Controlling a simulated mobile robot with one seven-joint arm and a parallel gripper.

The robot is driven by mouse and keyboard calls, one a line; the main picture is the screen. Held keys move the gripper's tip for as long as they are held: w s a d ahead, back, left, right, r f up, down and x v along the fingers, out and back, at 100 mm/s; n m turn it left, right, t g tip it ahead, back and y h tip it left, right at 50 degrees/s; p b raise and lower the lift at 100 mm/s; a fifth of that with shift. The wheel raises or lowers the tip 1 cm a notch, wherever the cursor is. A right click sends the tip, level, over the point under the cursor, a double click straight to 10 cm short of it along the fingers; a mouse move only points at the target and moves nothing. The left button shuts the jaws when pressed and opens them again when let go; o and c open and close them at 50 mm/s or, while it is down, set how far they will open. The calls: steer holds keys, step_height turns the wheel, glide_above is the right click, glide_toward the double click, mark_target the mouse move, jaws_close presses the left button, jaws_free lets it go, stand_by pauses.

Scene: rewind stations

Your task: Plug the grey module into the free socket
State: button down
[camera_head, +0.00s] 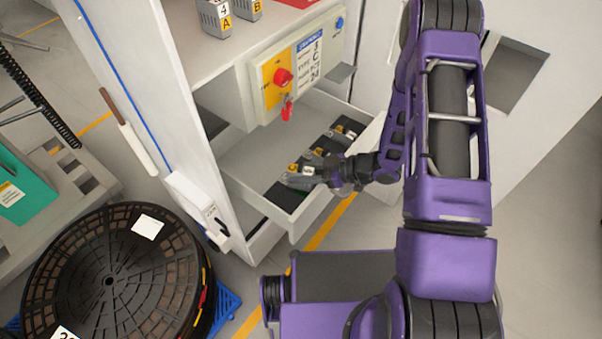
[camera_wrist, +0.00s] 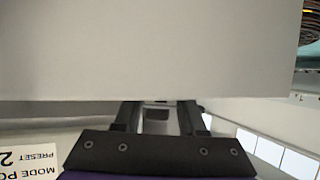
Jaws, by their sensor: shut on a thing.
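My gripper (camera_head: 300,179) reaches into an open drawer (camera_head: 263,205) under the control panel. It is shut on a small grey module (camera_head: 308,171) with a white and a yellow label, low over the dark floor of the drawer. I cannot tell whether the module touches the floor.
A panel with a red knob (camera_head: 283,77) and a hanging red tag overhangs the drawer. Two grey blocks marked A (camera_head: 215,18) and B (camera_head: 247,9) stand on the shelf above. A black reel (camera_head: 110,275) stands at lower left. The drawer walls are close around my gripper.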

steer(key=shift+f+b, duration=0.4)
steer(key=shift+f, duration=0.2)
steer(key=shift+c, duration=2.4)
jaws_free()
steer(key=shift+s, duration=0.1)
steer(key=shift+r+p, duration=0.4)
steer(key=shift+r, duration=0.05)
steer(key=p+v, duration=0.1)
steer(key=v, duration=1.1)
steer(key=shift+r+p, duration=0.15)
steer(key=shift+p, duration=0.2)
